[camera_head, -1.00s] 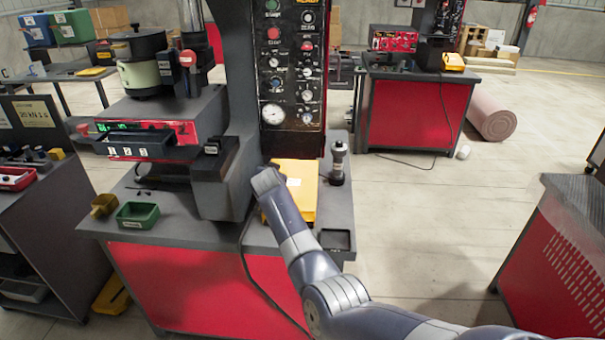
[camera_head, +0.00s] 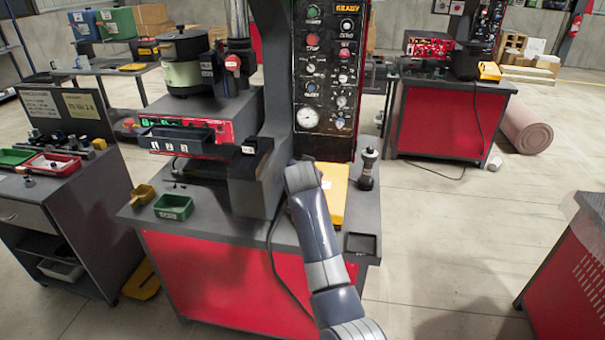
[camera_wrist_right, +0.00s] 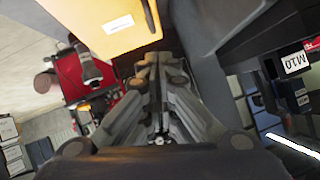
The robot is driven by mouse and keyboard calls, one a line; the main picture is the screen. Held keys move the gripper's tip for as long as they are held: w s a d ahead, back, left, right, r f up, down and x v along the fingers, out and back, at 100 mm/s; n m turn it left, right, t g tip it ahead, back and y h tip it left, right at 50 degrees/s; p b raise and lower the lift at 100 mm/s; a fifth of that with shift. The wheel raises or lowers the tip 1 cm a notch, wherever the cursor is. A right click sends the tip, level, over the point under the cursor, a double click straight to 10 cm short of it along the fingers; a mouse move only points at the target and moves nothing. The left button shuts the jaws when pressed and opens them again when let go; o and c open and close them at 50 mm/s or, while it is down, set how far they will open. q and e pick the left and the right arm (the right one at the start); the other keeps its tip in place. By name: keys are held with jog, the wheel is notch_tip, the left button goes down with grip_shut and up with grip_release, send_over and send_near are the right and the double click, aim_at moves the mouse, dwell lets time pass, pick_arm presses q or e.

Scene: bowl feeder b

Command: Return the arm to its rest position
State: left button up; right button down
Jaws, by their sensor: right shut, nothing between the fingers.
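My right arm (camera_head: 322,240) comes up from the bottom of the head view to the front of the machine on the workbench. Its wrist end is beside the yellow case (camera_head: 334,188), and the fingers are hidden there. In the right wrist view my right gripper (camera_wrist_right: 160,62) is shut and empty. Its fingertips are just below the yellow case (camera_wrist_right: 105,22) in the picture; I cannot tell whether they touch it. My left gripper is not in view.
The machine's control panel (camera_head: 327,75) rises behind the arm. A dark cylindrical tool (camera_head: 366,170) stands right of the case. Open floor (camera_head: 440,240) lies to the right.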

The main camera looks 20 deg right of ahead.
jog(key=shift+s+a+r, duration=0.2)
jog(key=shift+s+r, duration=0.1)
jog(key=shift+s, duration=0.3)
jog(key=s+a+f+n+g+y, duration=0.15)
jog(key=s+f, duration=0.35)
jog(key=f, duration=0.7)
jog(key=s+a+f+n+g+y, duration=0.1)
jog(key=s+a+f+n, duration=0.3)
jog(key=f, duration=0.8)
jog(key=s+f+n+g+y, duration=0.1)
jog(key=s+f, duration=0.4)
jog(key=f, duration=0.7)
jog(key=s+f+n+g, duration=0.2)
jog(key=s+f+g, duration=0.1)
jog(key=s+f, duration=1.55)
jog(key=s+f+g, duration=0.1)
jog(key=s+f, duration=0.1)
jog(key=s, duration=0.9)
jog(key=s+d+f+n+g, duration=0.1)
jog(key=s+f, duration=0.2)
jog(key=s, duration=0.8)
jog(key=s+d+f+n+g, duration=0.1)
jog(key=s+f, duration=0.2)
jog(key=s, duration=0.8)
jog(key=shift+s+d+f+g+y, duration=0.25)
jog(key=shift+s+g+y, duration=0.1)
jog(key=shift+y, duration=0.1)
